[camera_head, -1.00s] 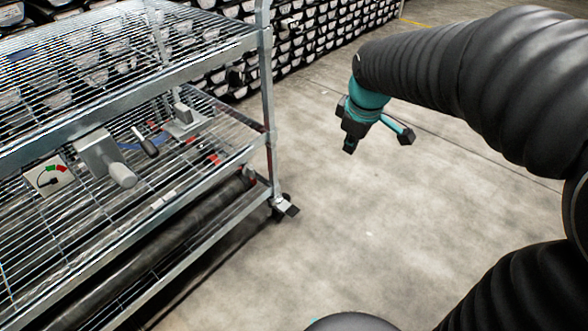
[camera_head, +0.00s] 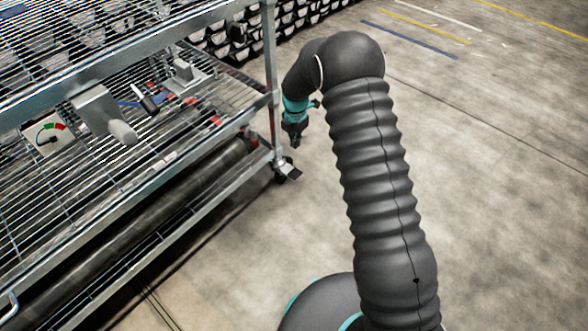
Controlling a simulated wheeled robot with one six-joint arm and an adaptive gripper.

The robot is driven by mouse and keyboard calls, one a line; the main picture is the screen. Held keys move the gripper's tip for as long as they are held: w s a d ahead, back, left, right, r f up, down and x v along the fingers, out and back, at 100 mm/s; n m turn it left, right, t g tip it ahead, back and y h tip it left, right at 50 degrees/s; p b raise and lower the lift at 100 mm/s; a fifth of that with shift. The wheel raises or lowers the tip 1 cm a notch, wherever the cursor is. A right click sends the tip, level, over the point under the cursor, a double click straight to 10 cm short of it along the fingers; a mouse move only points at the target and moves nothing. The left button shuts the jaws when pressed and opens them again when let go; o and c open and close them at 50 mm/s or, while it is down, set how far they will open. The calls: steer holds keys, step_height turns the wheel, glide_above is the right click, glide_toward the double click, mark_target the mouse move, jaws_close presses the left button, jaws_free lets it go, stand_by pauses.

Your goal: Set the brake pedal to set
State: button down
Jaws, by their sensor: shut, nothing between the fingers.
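The brake pedal (camera_head: 291,174) is a small light-grey tab on the caster at the foot of the cart's right corner post. It sticks out to the right, just above the concrete floor. It is too small to tell whether it is pressed down or raised. My gripper (camera_head: 296,144) is dark with teal parts above it and points down. It is shut and empty, above the pedal in the picture and just right of the corner post. I see no contact between them. The caster wheel (camera_head: 279,176) is dark and partly hidden by the bracket.
The wire-shelf cart (camera_head: 200,197) fills the left side. Stacked core trays (camera_head: 225,35) stand behind. The floor at right is clear.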

mark_target(296, 175)
steer(key=shift+w+a+f+n, duration=0.1)
steer(key=shift+a+f+n, duration=0.15)
steer(key=shift+f, duration=0.45)
step_height(296, 175, down, 14)
stand_by(0.4)
steer(key=shift+s+d+f+b, duration=0.25)
steer(key=shift+f+b, duration=0.25)
steer(key=shift+b, duration=0.35)
stand_by(0.4)
steer(key=shift+f, duration=0.15)
steer(key=f+b, duration=0.1)
steer(key=b, duration=0.2)
steer(key=shift+s+d+f, duration=0.15)
steer(key=shift+d+f, duration=0.1)
steer(key=shift+f, duration=0.15)
steer(key=shift+b, duration=0.35)
